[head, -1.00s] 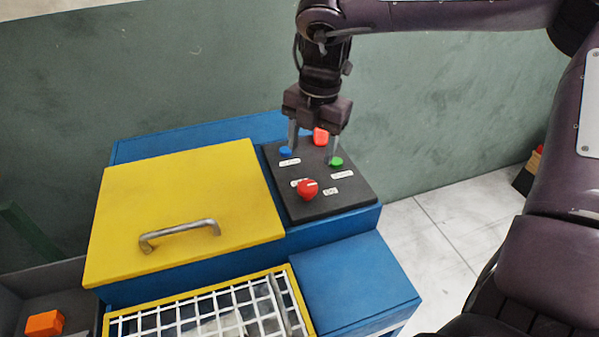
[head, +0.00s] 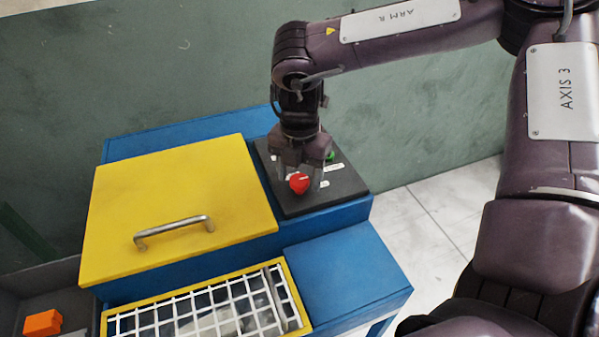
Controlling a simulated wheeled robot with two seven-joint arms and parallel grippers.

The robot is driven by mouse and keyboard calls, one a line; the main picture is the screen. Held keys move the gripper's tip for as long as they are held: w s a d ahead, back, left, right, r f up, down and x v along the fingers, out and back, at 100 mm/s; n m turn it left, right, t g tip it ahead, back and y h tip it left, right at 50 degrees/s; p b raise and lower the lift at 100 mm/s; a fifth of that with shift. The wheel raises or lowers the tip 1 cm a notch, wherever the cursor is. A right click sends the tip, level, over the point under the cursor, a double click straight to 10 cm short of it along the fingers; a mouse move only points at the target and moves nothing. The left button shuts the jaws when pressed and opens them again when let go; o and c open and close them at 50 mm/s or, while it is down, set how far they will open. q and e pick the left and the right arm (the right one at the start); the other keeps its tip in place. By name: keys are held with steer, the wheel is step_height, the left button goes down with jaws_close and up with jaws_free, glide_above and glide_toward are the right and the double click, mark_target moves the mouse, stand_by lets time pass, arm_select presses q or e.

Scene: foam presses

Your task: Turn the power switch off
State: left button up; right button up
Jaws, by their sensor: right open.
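The red rotary switch knob (head: 299,183) with a white mark sits at the front of the black control panel (head: 345,187) in the head view. My right gripper (head: 299,182) points down over the panel, open, with its fingers spread on the left and right of the red knob. I cannot tell whether the fingers touch the knob. A green button (head: 330,156) shows at the right edge of the gripper. The blue and red buttons at the back of the panel are hidden behind the gripper. My left gripper is out of view.
A yellow lid (head: 185,205) with a metal handle (head: 172,231) is left of the panel on the blue machine (head: 345,262). A white grid in a yellow frame (head: 112,316) is in front. An orange block (head: 42,322) lies in a grey bin at lower left.

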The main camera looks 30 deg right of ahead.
steer(key=c, duration=1)
steer(key=n+b, duration=0.2)
steer(key=n, duration=0.1)
steer(key=shift+n, duration=0.3)
steer(key=n+b, duration=0.1)
steer(key=n, duration=0.2)
steer(key=shift+n, duration=0.3)
steer(key=n, duration=0.4)
steer(key=shift+b, duration=0.4)
steer(key=n, duration=0.6)
steer(key=shift+n+p, duration=0.3)
